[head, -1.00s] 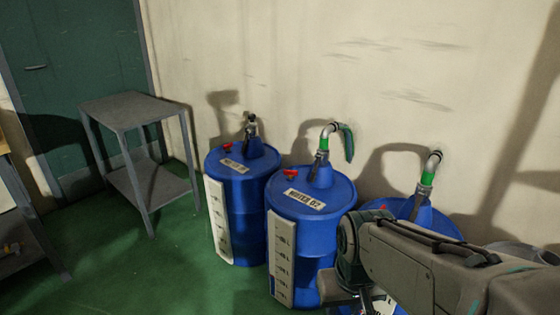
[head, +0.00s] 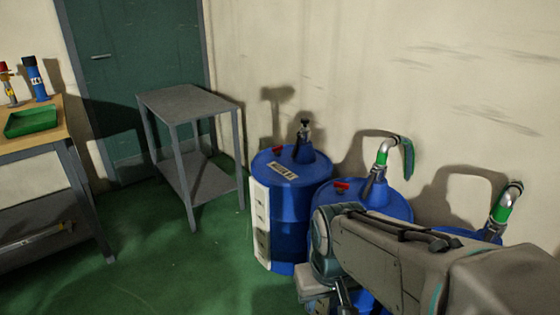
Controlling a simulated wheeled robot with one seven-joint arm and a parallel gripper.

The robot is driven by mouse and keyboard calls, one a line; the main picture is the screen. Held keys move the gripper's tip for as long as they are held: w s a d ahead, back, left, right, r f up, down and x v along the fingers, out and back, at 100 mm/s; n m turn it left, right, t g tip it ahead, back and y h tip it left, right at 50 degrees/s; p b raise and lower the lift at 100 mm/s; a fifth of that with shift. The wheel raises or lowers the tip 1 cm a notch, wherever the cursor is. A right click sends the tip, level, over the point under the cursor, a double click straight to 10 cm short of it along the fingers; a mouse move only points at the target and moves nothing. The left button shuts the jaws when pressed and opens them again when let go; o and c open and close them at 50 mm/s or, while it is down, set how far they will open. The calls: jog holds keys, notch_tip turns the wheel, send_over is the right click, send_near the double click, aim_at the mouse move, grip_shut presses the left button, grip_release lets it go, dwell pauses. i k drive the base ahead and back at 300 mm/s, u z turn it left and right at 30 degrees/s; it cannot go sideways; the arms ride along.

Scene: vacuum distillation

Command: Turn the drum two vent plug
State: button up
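Three blue drums stand along the wall. The middle drum (head: 388,203), whose label looked like it ended in 02 earlier, is partly hidden behind my arm. Its red vent plug (head: 342,186) sits on the lid, left of a pump with a green-banded bent pipe (head: 384,156). The left drum (head: 302,215) has its own red plug (head: 278,150) and a pale label. My gripper (head: 342,304) is at the bottom edge, in front of and below the middle drum's lid, apart from the plug. Its fingertips are cut off or hidden.
The right drum (head: 452,233) is mostly behind my arm. A grey two-shelf table (head: 183,101) stands left of the drums. A wooden-topped bench (head: 40,137) with a green tray (head: 32,122) and bottles is at far left. Green floor (head: 165,265) between is clear.

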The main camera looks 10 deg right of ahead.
aim_at(341, 187)
jog(key=i, duration=1.15)
jog(key=z, duration=0.55)
